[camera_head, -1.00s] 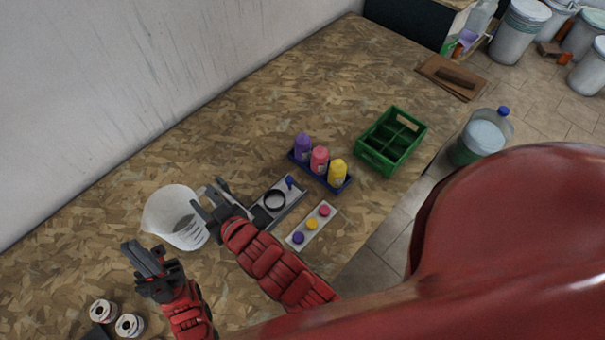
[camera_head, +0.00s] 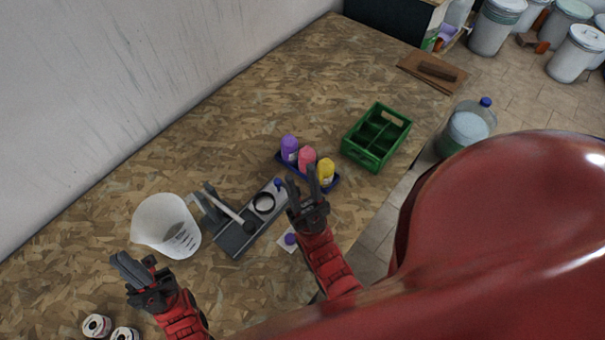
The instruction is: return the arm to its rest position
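My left gripper (camera_head: 132,270) is over the table at lower left, below the white beaker; its fingers look close together and I cannot tell whether they are shut. My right gripper (camera_head: 302,188) is above the table in front of the bottle rack, its two fingers spread apart with nothing between them. Purple (camera_head: 289,148), pink (camera_head: 307,160) and yellow (camera_head: 326,172) bottles stand in a dark blue rack (camera_head: 283,160). The white card with coloured caps is mostly hidden by my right gripper and arm; a purple cap (camera_head: 290,239) shows.
A white beaker (camera_head: 165,226) stands left of a grey tray (camera_head: 232,244) with a black ring (camera_head: 263,203). A green crate (camera_head: 376,137) stands near the table's right edge. Two small spools (camera_head: 97,325) lie at lower left.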

